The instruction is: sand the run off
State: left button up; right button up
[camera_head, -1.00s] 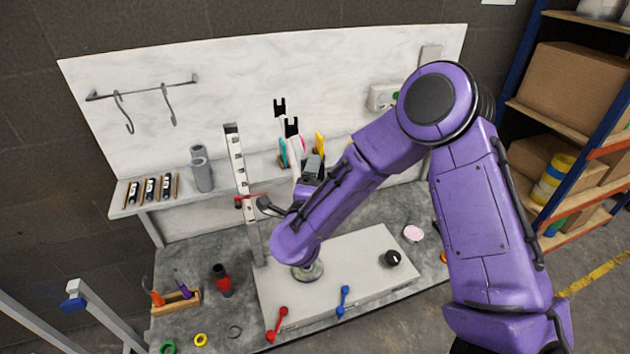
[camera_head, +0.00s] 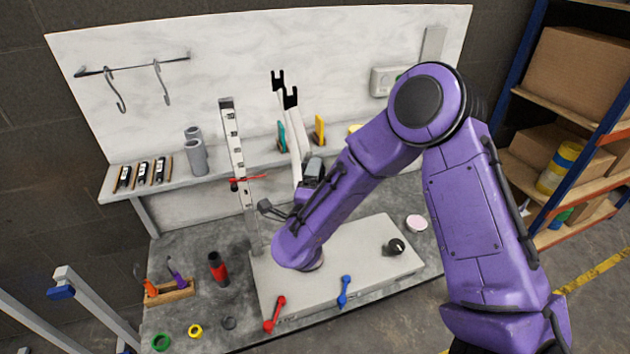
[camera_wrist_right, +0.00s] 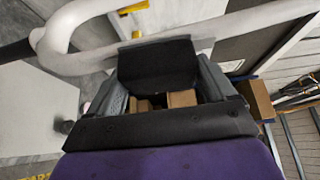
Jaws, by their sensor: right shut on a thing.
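A white frame part (camera_head: 294,145) with black forked ends stands upright over the bench. In the right wrist view, white tubes (camera_wrist_right: 205,45) cross close beyond the jaws, one of them curved. My right gripper (camera_head: 311,180) is beside the white part in the head view. It is shut on a dark grey block (camera_wrist_right: 157,65), which shows in front of the jaws and seems very close to a tube; I cannot tell whether they touch. My forearm hides part of the frame and its lower mount. No run in the paint can be made out. My left gripper is out of view.
A slotted upright post (camera_head: 236,150) with a red lever stands left of the frame. A pale slab (camera_head: 360,262) with red and blue handles and a black knob lies on the bench. A red-black bottle (camera_head: 218,269) stands left. Shelving (camera_head: 575,150) is at right.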

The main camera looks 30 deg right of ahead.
notch_tip(320, 180, down, 7)
jog(key=b, duration=0.5)
jog(key=shift+r, duration=0.15)
jog(key=shift+s, duration=0.1)
jog(key=shift+s+a, duration=0.2)
jog(key=shift+s, duration=0.7)
jog(key=shift+s+a, duration=0.25)
jog(key=shift+s, duration=0.7)
jog(key=shift+s+a, duration=0.2)
jog(key=shift+s, duration=0.7)
jog(key=s, duration=0.3)
jog(key=shift+a, duration=0.35)
